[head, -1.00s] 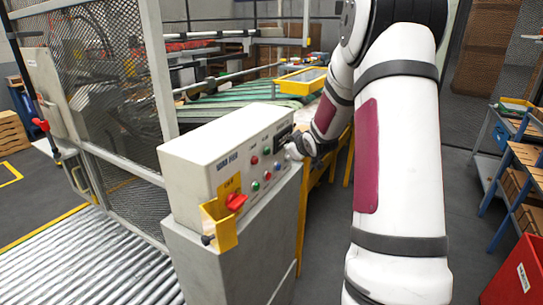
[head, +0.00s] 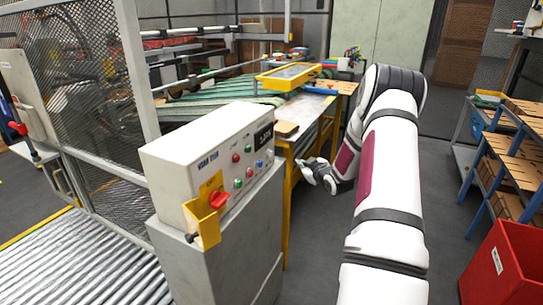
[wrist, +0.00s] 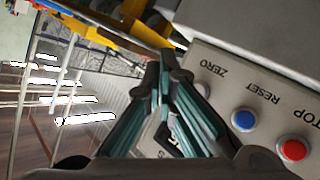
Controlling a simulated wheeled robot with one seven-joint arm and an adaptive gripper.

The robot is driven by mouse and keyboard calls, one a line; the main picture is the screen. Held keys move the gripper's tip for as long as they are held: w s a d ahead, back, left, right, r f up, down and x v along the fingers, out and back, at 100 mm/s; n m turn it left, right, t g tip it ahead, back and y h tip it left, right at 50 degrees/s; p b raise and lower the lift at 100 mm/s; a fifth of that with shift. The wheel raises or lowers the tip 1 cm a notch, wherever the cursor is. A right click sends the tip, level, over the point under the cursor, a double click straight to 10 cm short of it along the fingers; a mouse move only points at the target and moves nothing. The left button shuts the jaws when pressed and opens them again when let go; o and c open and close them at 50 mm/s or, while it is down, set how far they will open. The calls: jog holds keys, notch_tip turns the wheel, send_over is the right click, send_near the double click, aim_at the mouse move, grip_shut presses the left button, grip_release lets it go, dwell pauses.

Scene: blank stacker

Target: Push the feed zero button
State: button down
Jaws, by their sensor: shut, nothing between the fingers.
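The control box (head: 195,160) stands on a grey pedestal, its sloped panel carrying a dark display (head: 263,136) and several coloured buttons. In the wrist view the panel (wrist: 225,95) shows the labels ZERO, RESET and STOP. A pale button (wrist: 206,88) beside ZERO is partly hidden by my fingers. The blue button (wrist: 244,120) is by RESET and the red button (wrist: 292,150) by STOP. My gripper (head: 303,163) is to the right of the box in the head view, apart from it. It also shows in the wrist view (wrist: 166,62), shut and empty.
A worktable with a yellow tray (head: 290,77) is behind. Shelving (head: 500,160) and a red bin (head: 505,265) stand right. Open floor lies between box and shelving.

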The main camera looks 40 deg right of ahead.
aim_at(270, 154)
jog(key=w+a+b, duration=0.3)
jog(key=w+b, duration=0.1)
jog(key=w, duration=0.4)
jog(key=shift+a, duration=0.15)
dwell(1.4)
jog(key=shift+w+a, duration=0.15)
jog(key=shift+w, duration=0.25)
jog(key=shift+w+a+b, duration=0.25)
jog(key=shift+w+b, duration=0.05)
jog(key=shift+w, duration=0.15)
dwell(1.0)
jog(key=shift+s, duration=0.1)
jog(key=shift+s+d+p, duration=0.35)
jog(key=shift+s+p, duration=0.15)
jog(key=shift+s, duration=0.25)
jog(key=shift+s+d, duration=0.1)
jog(key=shift+s, duration=0.05)
